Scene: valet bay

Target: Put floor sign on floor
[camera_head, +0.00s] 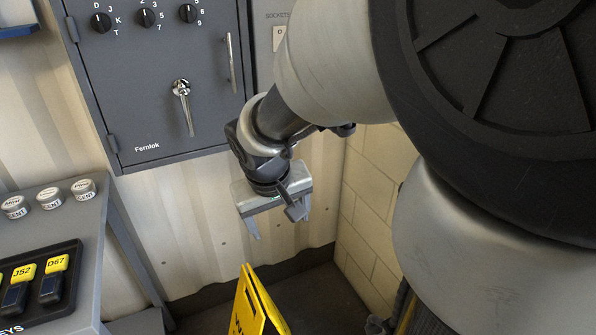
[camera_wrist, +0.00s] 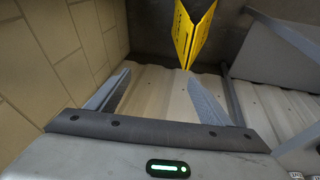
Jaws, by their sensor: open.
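The yellow floor sign (camera_head: 250,304) is at the bottom centre of the head view, with its folded ridge up and its two panels spread below. Its lower part is cut off by the frame, so I cannot see its feet. It also shows at the top of the wrist view (camera_wrist: 190,38). My gripper (camera_head: 275,225) is open and empty above the sign, pointing down, with a gap between them. In the wrist view the sign lies beyond my fingertips (camera_wrist: 157,76), towards the right one. The dark floor (camera_head: 318,300) is around the sign.
A grey key cabinet (camera_head: 165,100) hangs on the corrugated wall behind my gripper. A grey desk (camera_head: 85,240) with round tins (camera_head: 50,198) and yellow-tagged key fobs (camera_head: 52,279) stands at left. A block wall (camera_head: 368,200) closes the right side.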

